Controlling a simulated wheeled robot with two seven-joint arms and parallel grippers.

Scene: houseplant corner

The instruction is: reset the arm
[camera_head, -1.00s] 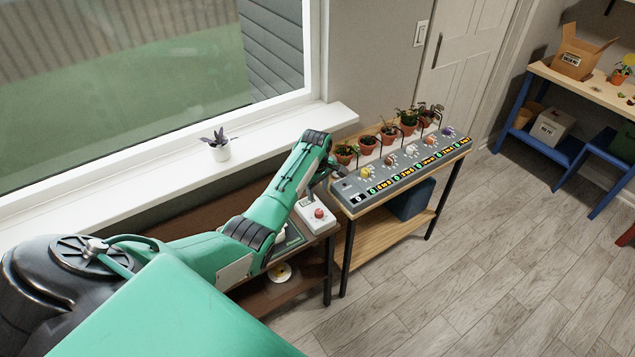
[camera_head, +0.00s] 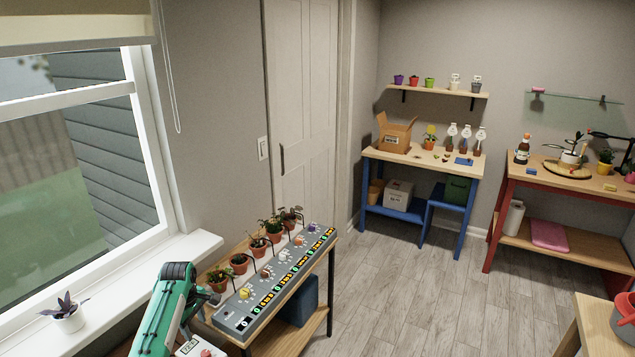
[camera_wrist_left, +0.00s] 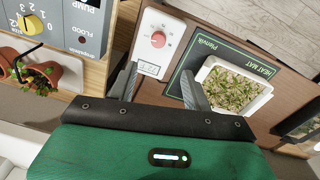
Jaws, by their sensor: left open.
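My left arm (camera_head: 168,310) is green with dark joints and comes in at the lower left of the head view. My left gripper (camera_head: 212,298) is at the near left end of the grey control panel (camera_head: 247,325), small and partly hidden. In the left wrist view the two grey fingers of my left gripper (camera_wrist_left: 160,88) are apart with nothing between them. They point toward the white box with a red knob (camera_wrist_left: 150,52) and the dark heat mat (camera_wrist_left: 183,72). My right gripper is not in view.
Several potted plants (camera_head: 257,246) stand behind the panel. A white tray of seedlings (camera_wrist_left: 236,88) sits beside the left fingers. A potted plant (camera_head: 67,314) stands on the windowsill. A blue workbench (camera_head: 468,190) and a red workbench (camera_head: 495,215) stand farther back, with clear floor before them.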

